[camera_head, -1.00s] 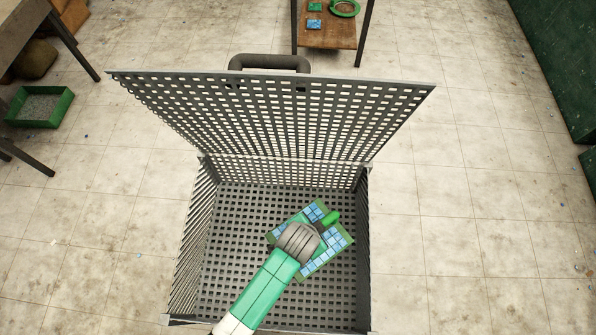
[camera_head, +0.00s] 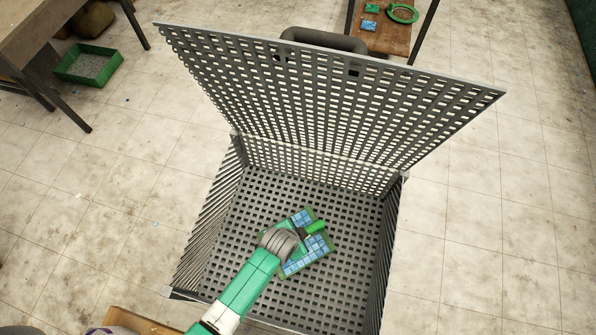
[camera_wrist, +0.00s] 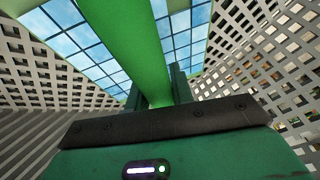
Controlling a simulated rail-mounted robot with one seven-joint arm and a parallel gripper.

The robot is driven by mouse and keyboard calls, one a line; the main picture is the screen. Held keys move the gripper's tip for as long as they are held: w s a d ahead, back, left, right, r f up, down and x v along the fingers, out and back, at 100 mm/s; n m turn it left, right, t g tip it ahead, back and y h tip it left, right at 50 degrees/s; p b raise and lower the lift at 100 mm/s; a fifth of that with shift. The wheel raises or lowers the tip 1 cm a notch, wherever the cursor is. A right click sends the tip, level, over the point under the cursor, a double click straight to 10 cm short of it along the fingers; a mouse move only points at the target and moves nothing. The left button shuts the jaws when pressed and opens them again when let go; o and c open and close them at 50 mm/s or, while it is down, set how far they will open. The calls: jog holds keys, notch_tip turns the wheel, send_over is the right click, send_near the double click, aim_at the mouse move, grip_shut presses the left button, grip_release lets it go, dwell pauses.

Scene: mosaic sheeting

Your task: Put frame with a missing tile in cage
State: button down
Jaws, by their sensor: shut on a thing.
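The frame (camera_head: 290,268) is a green-edged sheet of blue tiles with a green bar handle (camera_head: 316,226). It is over the floor of the grey perforated cage (camera_head: 345,215), inside its walls. The cage lid (camera_head: 330,95) stands open at the back. My gripper (camera_wrist: 160,85) is shut on the frame's green bar in the wrist view, with blue tiles (camera_wrist: 80,35) behind it. My wrist hides part of the frame in the head view, so a gap in the tiles cannot be made out. I cannot tell whether the frame touches the cage floor.
A table (camera_head: 60,25) stands at upper left with a green tray (camera_head: 88,65) on the floor by it. A brown shelf (camera_head: 385,38) behind the lid holds small tiles and a green ring. The tiled floor right of the cage is clear.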

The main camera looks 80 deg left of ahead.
jog(key=shift+f+b, duration=0.3)
jog(key=shift+f, duration=1.5)
jog(key=shift+f, duration=0.2)
jog(key=c, duration=1.2)
grip_release()
jog(key=shift+r, duration=0.3)
jog(key=p+v, duration=0.3)
jog(key=v, duration=0.8)
jog(key=shift+r, duration=0.4)
jog(key=shift+s+d, duration=0.15)
